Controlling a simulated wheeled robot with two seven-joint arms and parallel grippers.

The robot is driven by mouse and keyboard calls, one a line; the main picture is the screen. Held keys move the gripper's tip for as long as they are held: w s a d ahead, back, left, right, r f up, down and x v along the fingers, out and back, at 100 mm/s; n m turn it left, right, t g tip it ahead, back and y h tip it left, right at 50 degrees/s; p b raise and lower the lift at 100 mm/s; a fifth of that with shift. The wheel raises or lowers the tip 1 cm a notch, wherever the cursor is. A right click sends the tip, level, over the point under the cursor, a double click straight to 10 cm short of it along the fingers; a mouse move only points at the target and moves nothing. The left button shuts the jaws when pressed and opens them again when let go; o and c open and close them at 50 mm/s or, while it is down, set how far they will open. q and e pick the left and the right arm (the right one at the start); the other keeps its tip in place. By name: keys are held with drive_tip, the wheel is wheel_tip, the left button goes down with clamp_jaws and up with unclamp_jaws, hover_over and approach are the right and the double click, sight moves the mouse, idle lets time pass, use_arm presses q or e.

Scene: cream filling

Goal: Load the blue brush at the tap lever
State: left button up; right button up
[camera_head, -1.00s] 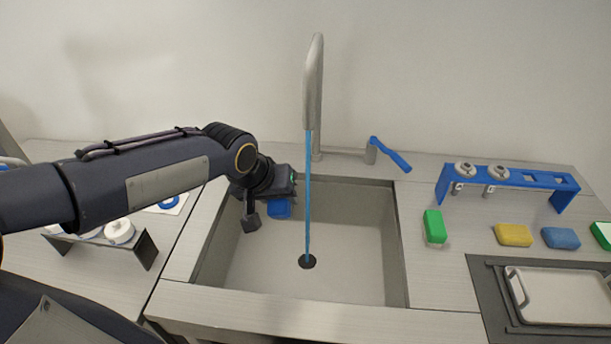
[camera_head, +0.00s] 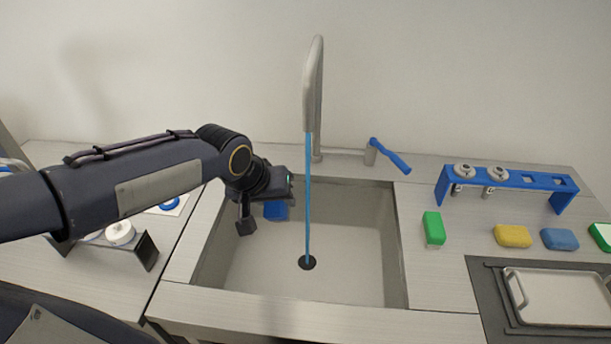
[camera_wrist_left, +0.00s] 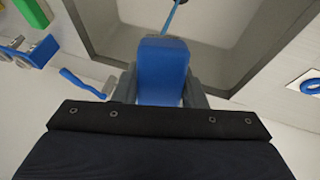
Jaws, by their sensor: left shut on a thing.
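My left gripper (camera_head: 273,196) is over the left back part of the sink and shut on the blue brush (camera_head: 276,212). In the left wrist view a plain blue block-like part of the brush (camera_wrist_left: 163,65) sits between the two grey fingers (camera_wrist_left: 160,88). The tap lever (camera_head: 390,156) is blue and stands behind the sink, right of the spout (camera_head: 313,85); it also shows in the left wrist view (camera_wrist_left: 82,83). A thin blue water stream (camera_head: 308,200) falls from the spout to the drain, just right of the brush and apart from it. My right gripper is not in view.
The sink basin (camera_head: 350,270) is otherwise empty. Right of it are a green sponge (camera_head: 433,229), a yellow sponge (camera_head: 513,236), a blue sponge (camera_head: 560,239), a blue rack (camera_head: 520,180) and a metal tray (camera_head: 560,296). A low dark stand (camera_head: 147,251) is at left.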

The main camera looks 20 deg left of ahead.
sight(266, 207)
use_arm(q)
drive_tip(key=s+r, duration=0.1)
drive_tip(key=s+r+p, duration=0.1)
drive_tip(key=shift+s+a+r+p, duration=0.3)
drive_tip(key=shift+a, duration=0.1)
drive_tip(key=shift+s+a+r, duration=0.15)
drive_tip(key=shift+s+r, duration=0.15)
drive_tip(key=shift+s, duration=0.3)
